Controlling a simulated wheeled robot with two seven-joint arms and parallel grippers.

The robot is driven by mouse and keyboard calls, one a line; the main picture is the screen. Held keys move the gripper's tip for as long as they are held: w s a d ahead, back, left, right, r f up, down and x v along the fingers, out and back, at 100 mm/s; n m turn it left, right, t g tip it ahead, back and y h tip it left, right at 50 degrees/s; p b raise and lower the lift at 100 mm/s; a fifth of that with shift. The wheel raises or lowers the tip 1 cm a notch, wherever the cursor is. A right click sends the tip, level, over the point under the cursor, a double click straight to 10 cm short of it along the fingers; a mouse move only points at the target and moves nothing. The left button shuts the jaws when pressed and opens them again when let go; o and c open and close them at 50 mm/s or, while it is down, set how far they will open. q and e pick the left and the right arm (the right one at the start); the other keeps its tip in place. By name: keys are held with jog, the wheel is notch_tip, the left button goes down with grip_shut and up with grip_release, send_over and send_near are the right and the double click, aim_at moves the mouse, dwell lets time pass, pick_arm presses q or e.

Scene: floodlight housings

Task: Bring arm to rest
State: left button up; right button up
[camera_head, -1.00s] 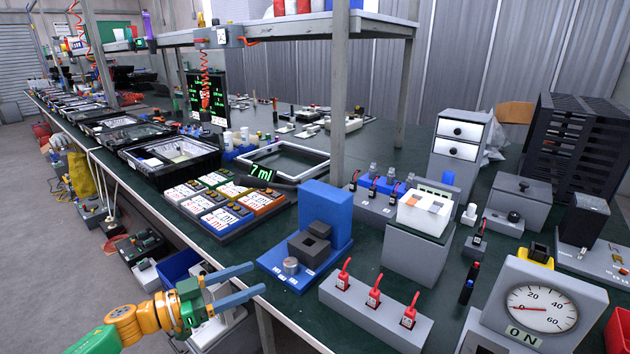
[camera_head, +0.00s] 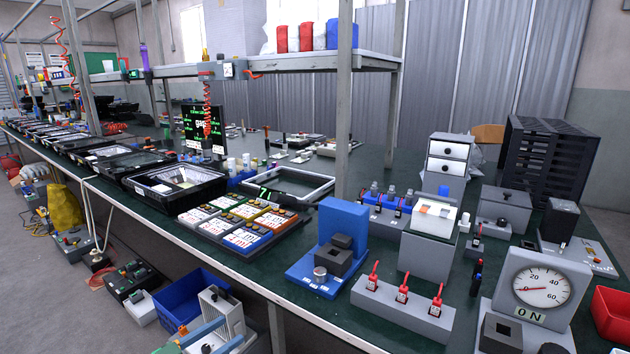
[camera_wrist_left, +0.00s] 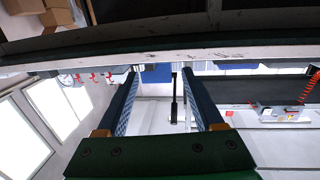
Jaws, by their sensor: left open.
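My left gripper (camera_head: 222,334) shows only at the bottom edge of the head view, low in front of the bench, with its blue fingers apart and nothing between them. In the left wrist view the two dark fingers (camera_wrist_left: 161,95) stand wide apart and empty, with the bench edge (camera_wrist_left: 150,60) running across beyond their tips. The rest of my left arm is cut off by the frame. My right gripper is in neither view.
The green bench (camera_head: 280,280) carries a blue fixture (camera_head: 342,222), a grey block with red switches (camera_head: 402,310) and a dial gauge (camera_head: 541,288).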

pick_arm(q)
notch_tip(320, 180, down, 13)
jog(key=s+a+n+y, duration=0.3)
jog(key=y, duration=0.3)
jog(key=s+f+n+g+y, duration=0.3)
jog(key=s+f+g+y, duration=0.2)
jog(key=s+f, duration=1.4)
jog(key=s+d+f+g, duration=0.1)
jog(key=s+f+g, duration=0.25)
jog(key=s, duration=0.65)
jog(key=s+d+f+g, duration=0.1)
jog(key=s+f+g, duration=0.25)
jog(key=s, duration=0.65)
notch_tip(320, 180, up, 15)
jog(key=s+p, duration=0.1)
jog(key=p, duration=1.4)
jog(key=shift+s+d+f+y, duration=0.2)
jog(key=shift+d+y, duration=0.15)
jog(key=shift+y, duration=0.05)
